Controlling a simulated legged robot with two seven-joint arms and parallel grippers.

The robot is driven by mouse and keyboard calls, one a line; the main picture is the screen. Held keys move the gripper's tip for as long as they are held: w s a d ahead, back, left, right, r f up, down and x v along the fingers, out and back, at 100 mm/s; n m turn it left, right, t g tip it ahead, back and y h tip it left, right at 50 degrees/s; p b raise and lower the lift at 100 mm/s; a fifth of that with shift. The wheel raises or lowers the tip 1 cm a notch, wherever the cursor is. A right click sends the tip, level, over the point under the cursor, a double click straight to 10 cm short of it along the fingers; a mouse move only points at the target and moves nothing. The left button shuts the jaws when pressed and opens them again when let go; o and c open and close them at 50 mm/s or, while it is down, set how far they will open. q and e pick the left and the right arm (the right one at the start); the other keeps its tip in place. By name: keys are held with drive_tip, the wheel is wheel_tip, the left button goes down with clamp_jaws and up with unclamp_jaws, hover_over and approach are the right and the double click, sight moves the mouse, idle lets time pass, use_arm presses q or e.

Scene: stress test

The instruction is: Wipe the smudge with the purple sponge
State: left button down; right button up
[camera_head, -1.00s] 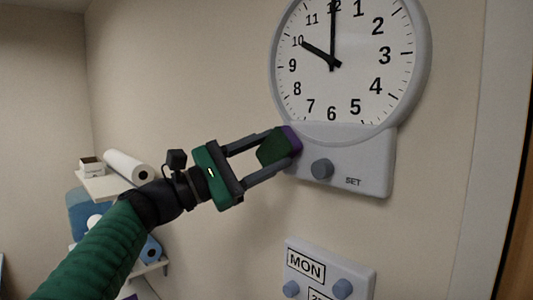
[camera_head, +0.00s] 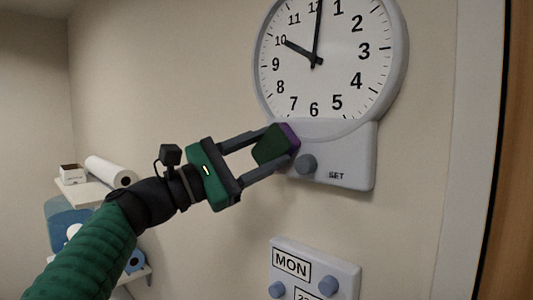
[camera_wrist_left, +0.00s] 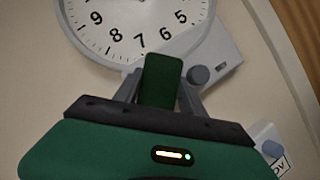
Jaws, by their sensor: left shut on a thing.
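My left gripper (camera_head: 268,155) is shut on the purple sponge (camera_head: 291,138), which has a dark green body and a purple face. The purple face is turned toward the grey panel (camera_head: 355,155) below the wall clock, beside its round knob. I cannot tell whether it touches the panel. In the left wrist view the sponge's green side (camera_wrist_left: 160,82) stands between the fingers, and the purple face is hidden. I see no smudge in either view; the sponge may cover it. My right gripper is not in view.
The wall clock (camera_head: 330,60) is above the sponge. A calendar plate (camera_head: 315,265) marked MON with knobs is below. A shelf (camera_head: 90,192) with a paper roll (camera_head: 110,172) stands at left.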

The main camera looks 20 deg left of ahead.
sight(257, 149)
use_arm(q)
drive_tip(key=shift+w+a+r, duration=0.1)
drive_tip(key=shift+w+a, duration=0.1)
drive_tip(key=shift+a, duration=0.25)
drive_tip(key=shift+w+a, duration=0.15)
drive_tip(key=shift+a, duration=0.3)
drive_tip(key=shift+w+a, duration=0.15)
drive_tip(key=shift+a, duration=0.25)
drive_tip(key=shift+f, duration=0.2)
drive_tip(key=shift+s+a+f, duration=0.1)
drive_tip(key=shift+s+a, duration=0.1)
drive_tip(key=shift+s, duration=0.05)
drive_tip(key=shift+b+v, duration=0.75)
drive_tip(key=shift+v, duration=0.05)
drive_tip(key=s, duration=0.2)
drive_tip(key=s+b, duration=0.1)
drive_tip(key=shift+s+a+r, duration=0.3)
drive_tip(key=shift+s+r, duration=0.05)
drive_tip(key=shift+r, duration=0.05)
